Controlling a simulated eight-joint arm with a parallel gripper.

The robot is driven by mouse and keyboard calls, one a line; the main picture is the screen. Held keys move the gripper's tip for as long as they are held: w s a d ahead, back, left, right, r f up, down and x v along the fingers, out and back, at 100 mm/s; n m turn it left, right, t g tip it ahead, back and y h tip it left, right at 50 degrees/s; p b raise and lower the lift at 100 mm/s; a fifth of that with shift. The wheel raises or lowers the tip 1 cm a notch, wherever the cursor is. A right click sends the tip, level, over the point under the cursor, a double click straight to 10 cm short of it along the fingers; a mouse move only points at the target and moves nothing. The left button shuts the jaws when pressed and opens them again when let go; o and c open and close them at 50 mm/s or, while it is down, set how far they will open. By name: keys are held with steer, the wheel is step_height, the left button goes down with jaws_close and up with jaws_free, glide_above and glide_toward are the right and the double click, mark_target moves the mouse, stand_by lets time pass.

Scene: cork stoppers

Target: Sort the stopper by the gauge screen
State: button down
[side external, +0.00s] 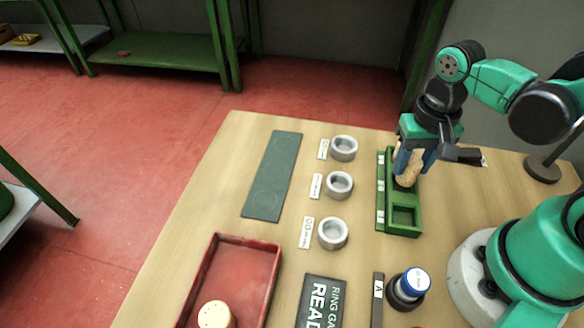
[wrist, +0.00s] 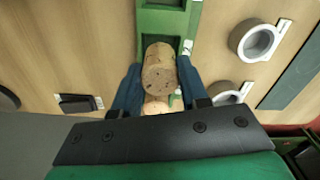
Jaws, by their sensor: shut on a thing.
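My gripper (side external: 413,160) is over the far part of a green rack (side external: 413,228), its blue fingers shut on a tan speckled cork stopper (side external: 408,172). The wrist view shows this stopper (wrist: 159,68) between the fingers; a second pale cork-coloured surface (wrist: 155,106) shows near it, partly hidden by the gripper. I cannot tell whether the held stopper touches the rack. Three grey metal rings (side external: 344,148), (side external: 339,185), (side external: 333,233) stand in a row left of the rack, each beside a white label. A dark sign (side external: 322,302) reads "RING GA" and "READ", cut off by the frame.
A red tray (side external: 276,262) at the front left holds a pale stopper (side external: 215,315). A dark green mat (side external: 273,175) lies left of the rings. The rack's near compartment (side external: 404,216) looks empty.

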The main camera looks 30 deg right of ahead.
steer(key=shift+f, duration=1.1)
stand_by(1.0)
steer(key=shift+c, duration=1.9)
jaws_free()
steer(key=shift+r, duration=2.75)
steer(key=w+r+n+t, duration=0.5)
steer(key=w+n+t, duration=0.1)
steer(key=t, duration=0.1)
steer(key=shift+a+r, duration=0.3)
steer(key=shift+a, duration=0.05)
